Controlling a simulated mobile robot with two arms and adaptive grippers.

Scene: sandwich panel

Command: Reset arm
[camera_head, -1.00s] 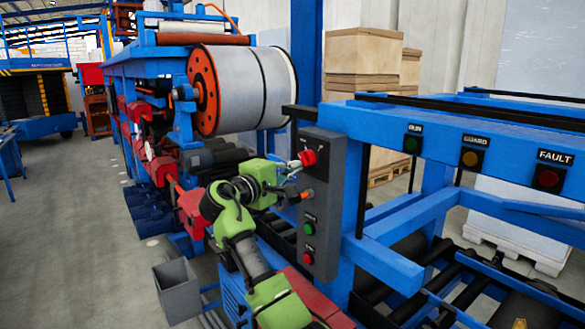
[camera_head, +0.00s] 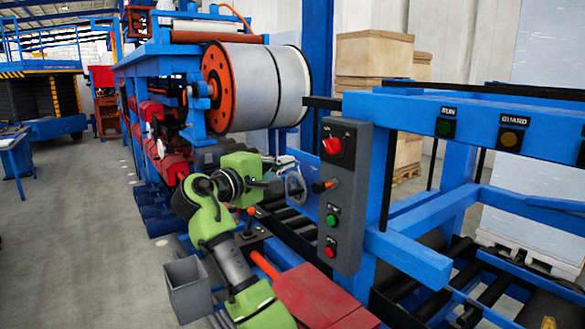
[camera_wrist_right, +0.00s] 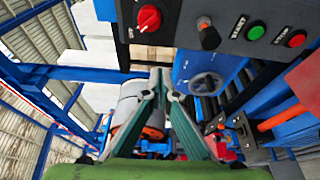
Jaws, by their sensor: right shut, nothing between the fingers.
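My right arm is green and grey and reaches up from the bottom of the head view. My right gripper (camera_head: 284,162) is shut and empty, just left of the grey control box (camera_head: 345,245), with a gap between them. In the right wrist view the fingers (camera_wrist_right: 160,78) meet at their tips below the box. The box carries a red rotary knob (camera_head: 332,146), an orange-tipped lever (camera_head: 323,186), a green button (camera_head: 331,220) and a red button (camera_head: 330,252). My left gripper is not in view.
A grey handwheel (camera_head: 295,185) sits close to my right gripper. Blue machine frame (camera_head: 412,258) and rollers lie right of the box. A large sheet roll (camera_head: 265,85) stands behind the arm. A grey bin (camera_head: 187,290) stands at the lower left. The floor at left is open.

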